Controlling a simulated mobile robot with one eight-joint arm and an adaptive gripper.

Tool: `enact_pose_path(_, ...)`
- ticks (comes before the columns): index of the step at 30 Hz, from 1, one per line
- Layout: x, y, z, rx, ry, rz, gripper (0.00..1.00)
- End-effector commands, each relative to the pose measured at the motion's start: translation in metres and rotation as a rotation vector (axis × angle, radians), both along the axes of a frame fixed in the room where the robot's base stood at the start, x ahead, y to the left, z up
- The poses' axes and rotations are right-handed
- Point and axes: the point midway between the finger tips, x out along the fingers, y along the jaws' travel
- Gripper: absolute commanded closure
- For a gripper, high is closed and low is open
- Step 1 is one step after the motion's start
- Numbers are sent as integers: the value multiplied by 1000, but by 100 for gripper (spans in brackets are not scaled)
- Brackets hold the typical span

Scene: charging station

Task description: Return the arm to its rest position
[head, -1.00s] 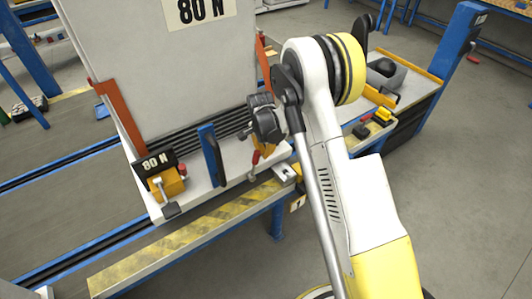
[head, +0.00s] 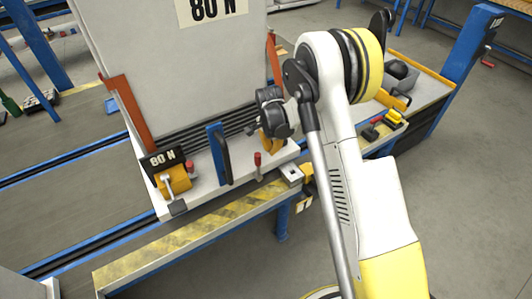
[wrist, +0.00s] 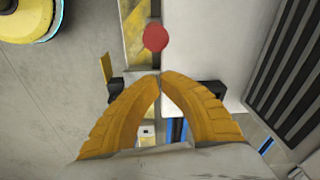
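My gripper (head: 272,146) has yellow fingers, partly hidden behind my dark wrist in the head view. It is above the right front corner of the white carriage base, close to a red-knobbed clamp handle (head: 257,160). In the wrist view the fingertips (wrist: 160,76) meet, with nothing visible between them. The round red knob (wrist: 155,38) shows just beyond the tips, apart from them in the picture. My arm is bent, with its elbow raised.
A grey block marked 80 N (head: 190,70) stands on the white base (head: 205,200), between orange uprights. A yellow clamp (head: 175,180) and blue handle (head: 219,153) are at its front. A yellow-striped rail (head: 190,240) runs in front. A tool bench (head: 425,90) is at right.

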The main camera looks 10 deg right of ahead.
Motion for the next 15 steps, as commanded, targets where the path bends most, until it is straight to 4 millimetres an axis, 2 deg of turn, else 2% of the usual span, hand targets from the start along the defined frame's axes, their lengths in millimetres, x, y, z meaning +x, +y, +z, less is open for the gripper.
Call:
enact_pose_path(1,2,-8,2,0,0,-1,100)
enact_pose_path(3,-2,2,27,0,0,3,100)
enact_pose_path(9,-10,15,69,0,0,3,100)
enact_pose_path(15,-14,23,91,0,0,2,100)
